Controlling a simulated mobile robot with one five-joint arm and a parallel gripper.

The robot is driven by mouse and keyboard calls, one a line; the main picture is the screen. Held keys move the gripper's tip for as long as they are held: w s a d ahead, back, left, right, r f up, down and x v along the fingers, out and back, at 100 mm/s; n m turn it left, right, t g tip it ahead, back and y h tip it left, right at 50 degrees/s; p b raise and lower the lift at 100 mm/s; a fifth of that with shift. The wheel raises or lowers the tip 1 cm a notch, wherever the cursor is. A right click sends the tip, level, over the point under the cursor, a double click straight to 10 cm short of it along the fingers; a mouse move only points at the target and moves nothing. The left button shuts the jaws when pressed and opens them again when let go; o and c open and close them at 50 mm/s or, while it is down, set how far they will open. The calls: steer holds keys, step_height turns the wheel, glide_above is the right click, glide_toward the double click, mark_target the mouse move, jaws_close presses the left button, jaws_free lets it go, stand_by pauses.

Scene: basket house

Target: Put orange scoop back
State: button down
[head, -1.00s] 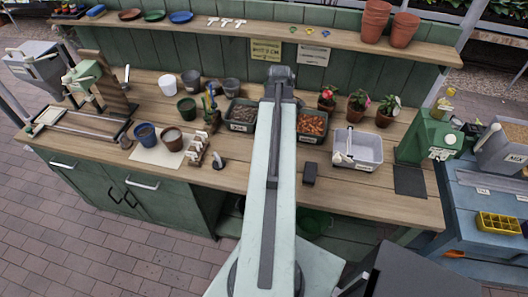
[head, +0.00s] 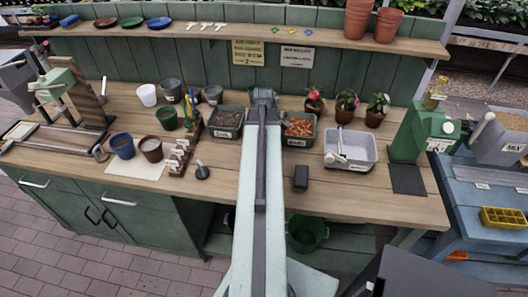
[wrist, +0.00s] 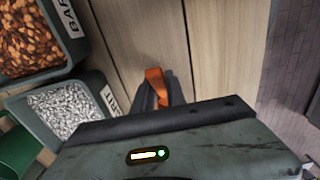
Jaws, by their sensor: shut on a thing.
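The orange scoop (wrist: 156,80) shows in the wrist view as a short orange piece. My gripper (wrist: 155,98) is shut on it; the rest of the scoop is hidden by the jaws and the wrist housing. Wooden bench boards lie beyond it. The grit bin (wrist: 110,100) and the bark bin (wrist: 75,18) are to the left of my gripper in that view.
A grey tub (head: 367,164) with a white handled thing stands right of the bark bin. Three potted plants (head: 345,115) stand behind it. A small black block (head: 301,177) lies near the front edge. Pots (head: 151,149) and a green press (head: 408,135) flank the area.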

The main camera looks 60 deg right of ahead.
steer(key=shift+f, duration=0.15)
steer(key=c, duration=1.4)
jaws_free()
steer(key=shift+o, duration=0.2)
step_height(320, 180, up, 12)
steer(key=p, duration=1.2)
steer(key=shift+r, duration=0.2)
